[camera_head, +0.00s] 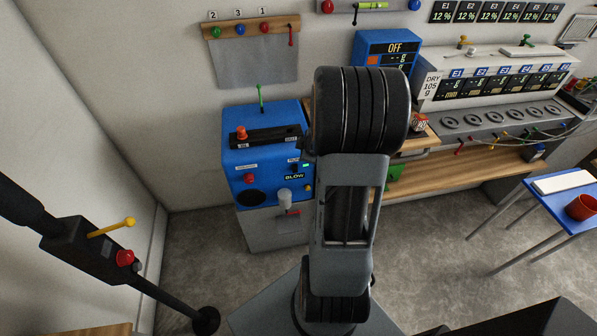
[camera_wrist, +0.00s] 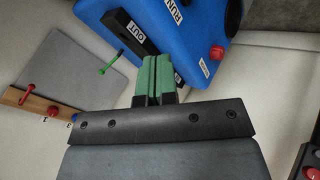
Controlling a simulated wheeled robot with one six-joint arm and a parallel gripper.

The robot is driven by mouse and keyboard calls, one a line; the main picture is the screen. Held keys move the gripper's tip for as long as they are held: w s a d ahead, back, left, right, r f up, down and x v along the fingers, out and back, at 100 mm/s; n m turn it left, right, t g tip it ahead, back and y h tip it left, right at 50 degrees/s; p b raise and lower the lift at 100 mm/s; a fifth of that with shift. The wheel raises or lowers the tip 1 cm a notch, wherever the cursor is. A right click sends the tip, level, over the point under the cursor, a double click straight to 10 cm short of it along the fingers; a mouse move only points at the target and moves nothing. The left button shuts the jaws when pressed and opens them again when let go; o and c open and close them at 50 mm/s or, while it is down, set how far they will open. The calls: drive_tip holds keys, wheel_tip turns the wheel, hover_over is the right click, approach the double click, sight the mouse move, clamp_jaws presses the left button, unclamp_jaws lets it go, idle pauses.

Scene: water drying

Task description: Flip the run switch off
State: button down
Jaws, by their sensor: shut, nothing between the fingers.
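The blue machine (camera_head: 236,165) stands against the wall left of my arm, and its small screen (camera_head: 294,177) reads BLOW. In the wrist view a white RUN label (camera_wrist: 178,9) shows on the blue machine (camera_wrist: 192,38), cut by the top edge. I cannot clearly make out the run switch itself in either view. My gripper (camera_wrist: 153,75) has green fingers pressed together, with nothing between them. Its tips are close to the machine's side in the wrist view, beside the black bar marked OUT (camera_wrist: 128,31); I cannot tell whether they touch. My arm hides the gripper in the head view.
The machine has an orange knob (camera_head: 241,132) on its black bar and a red button (camera_head: 249,178). A green lever (camera_head: 260,97) stands on the wall side. A grey sheet (camera_head: 255,65) hangs behind. A black stand with a red knob (camera_head: 124,257) is at left.

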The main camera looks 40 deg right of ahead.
sight(295, 168)
drive_tip(key=s+f+n+g+y, duration=0.1)
drive_tip(key=s+f+n+y, duration=0.1)
drive_tip(key=s+f+y, duration=0.2)
wheel_tip(295, 168, down, 3)
drive_tip(key=shift+f+n, duration=0.1)
drive_tip(key=shift+n, duration=0.3)
drive_tip(key=w+d+r+b+x, duration=0.1)
drive_tip(key=w+b+x, duration=0.1)
drive_tip(key=x, duration=1)
drive_tip(key=shift+w+d, duration=0.25)
drive_tip(key=shift+d, duration=0.2)
